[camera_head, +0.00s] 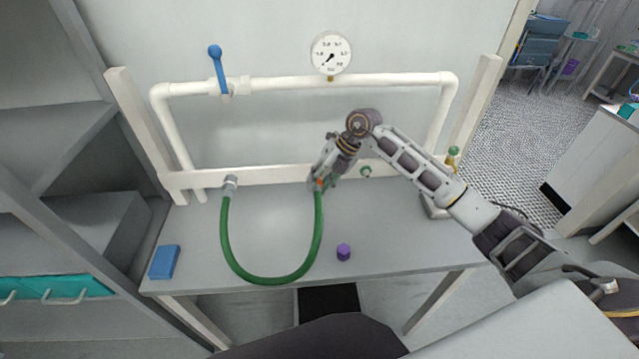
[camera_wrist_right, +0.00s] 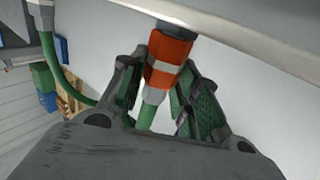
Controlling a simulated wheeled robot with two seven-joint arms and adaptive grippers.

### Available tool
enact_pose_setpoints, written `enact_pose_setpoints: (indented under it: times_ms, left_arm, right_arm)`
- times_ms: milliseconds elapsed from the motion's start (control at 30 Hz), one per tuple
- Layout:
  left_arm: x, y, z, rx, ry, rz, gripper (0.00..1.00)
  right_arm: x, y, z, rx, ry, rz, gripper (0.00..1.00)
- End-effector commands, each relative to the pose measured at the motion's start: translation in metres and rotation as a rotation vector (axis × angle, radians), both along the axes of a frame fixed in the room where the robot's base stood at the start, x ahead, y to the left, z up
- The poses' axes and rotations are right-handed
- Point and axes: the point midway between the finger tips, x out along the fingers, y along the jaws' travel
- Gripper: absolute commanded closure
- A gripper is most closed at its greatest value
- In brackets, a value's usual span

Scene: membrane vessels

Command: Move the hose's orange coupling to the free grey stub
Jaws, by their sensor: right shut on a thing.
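The green hose (camera_head: 270,280) hangs in a U in front of the white rail. Its left end joins a grey fitting (camera_head: 230,184) on the rail. Its other end carries the orange coupling (camera_head: 319,184), also seen in the right wrist view (camera_wrist_right: 171,50) with a pale band. My right gripper (camera_head: 320,180) is shut on this coupling, fingers on both sides of it (camera_wrist_right: 162,75). My left gripper is out of view.
White pipework (camera_head: 290,83) with a blue-handled valve (camera_head: 218,68) and a gauge (camera_head: 331,53) stands above the rail (camera_head: 270,174). A blue block (camera_head: 164,262) and a purple piece (camera_head: 344,252) lie on the grey bench (camera_head: 400,240). A yellow-green item (camera_head: 452,158) stands at right.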

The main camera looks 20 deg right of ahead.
Motion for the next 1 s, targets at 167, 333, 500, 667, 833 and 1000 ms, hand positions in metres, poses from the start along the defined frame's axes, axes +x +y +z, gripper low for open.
enact_pose_setpoints:
  times_ms: [167,333,500,667,833,1000]
  left_arm:
    - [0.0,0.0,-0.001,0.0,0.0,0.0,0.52]
    - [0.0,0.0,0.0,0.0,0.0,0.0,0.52]
    - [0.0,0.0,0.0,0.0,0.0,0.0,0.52]
    - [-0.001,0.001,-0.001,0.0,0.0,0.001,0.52]
    - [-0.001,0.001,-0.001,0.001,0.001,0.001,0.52]
    - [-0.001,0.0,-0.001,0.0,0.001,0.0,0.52]
  right_arm:
    - [0.003,-0.001,0.0,0.0,-0.001,-0.001,1.0]
    - [0.003,-0.001,0.0,0.0,-0.001,-0.001,0.5]
    - [0.003,-0.001,0.0,0.0,0.0,0.0,0.43]
    - [0.003,-0.001,0.0,-0.001,0.0,0.0,0.43]
    - [0.003,-0.002,0.002,-0.001,-0.001,0.0,0.43]
    - [0.002,-0.008,0.012,-0.001,-0.001,0.0,0.43]
